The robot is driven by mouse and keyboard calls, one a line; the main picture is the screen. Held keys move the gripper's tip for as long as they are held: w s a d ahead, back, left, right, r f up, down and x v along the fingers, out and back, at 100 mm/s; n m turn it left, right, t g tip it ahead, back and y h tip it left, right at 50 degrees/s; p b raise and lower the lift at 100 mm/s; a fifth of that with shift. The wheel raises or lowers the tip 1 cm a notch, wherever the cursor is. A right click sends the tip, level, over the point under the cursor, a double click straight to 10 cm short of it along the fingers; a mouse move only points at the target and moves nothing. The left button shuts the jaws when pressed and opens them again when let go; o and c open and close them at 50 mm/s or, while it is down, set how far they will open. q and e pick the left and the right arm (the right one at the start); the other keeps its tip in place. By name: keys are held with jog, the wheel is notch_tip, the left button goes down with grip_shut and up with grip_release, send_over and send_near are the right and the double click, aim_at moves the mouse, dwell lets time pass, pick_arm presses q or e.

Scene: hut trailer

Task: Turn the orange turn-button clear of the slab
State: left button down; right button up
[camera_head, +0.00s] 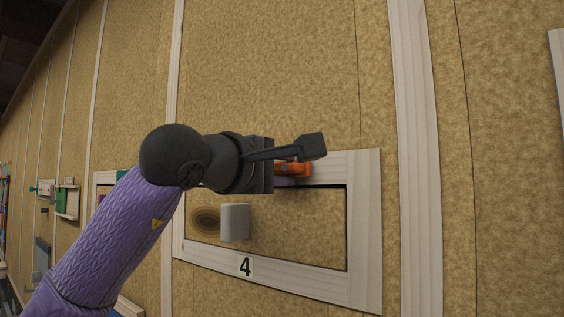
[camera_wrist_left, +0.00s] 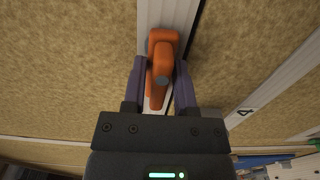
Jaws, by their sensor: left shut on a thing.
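The orange turn-button (camera_head: 297,169) sits on the top rail of the pale wooden frame marked 4, mostly hidden behind my gripper in the head view. In the left wrist view the turn-button (camera_wrist_left: 160,62) shows whole, with a grey round pin at its middle, and lies roughly along the rail. My left gripper (camera_wrist_left: 160,80) has a finger on each side of it and is shut on it. In the head view the left gripper (camera_head: 300,160) reaches in from the left. The slab (camera_head: 300,222) fills the frame below the rail. My right gripper is in neither view.
A grey block-shaped knob (camera_head: 235,222) stands out from the slab beside a dark round knot mark. A number 4 label (camera_head: 245,266) is on the lower rail. Pale vertical battens (camera_head: 415,150) cross the wall. The wall above the frame is bare.

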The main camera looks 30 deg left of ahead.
pick_arm(q)
jog(key=c, duration=0.6)
grip_release()
jog(key=shift+s+f+b, duration=0.1)
jog(key=shift+s+b, duration=0.2)
jog(key=shift+b, duration=0.05)
jog(key=s+b, duration=0.3)
jog(key=s, duration=0.6)
jog(key=shift+s+a, duration=0.15)
jog(key=shift+a, duration=0.2)
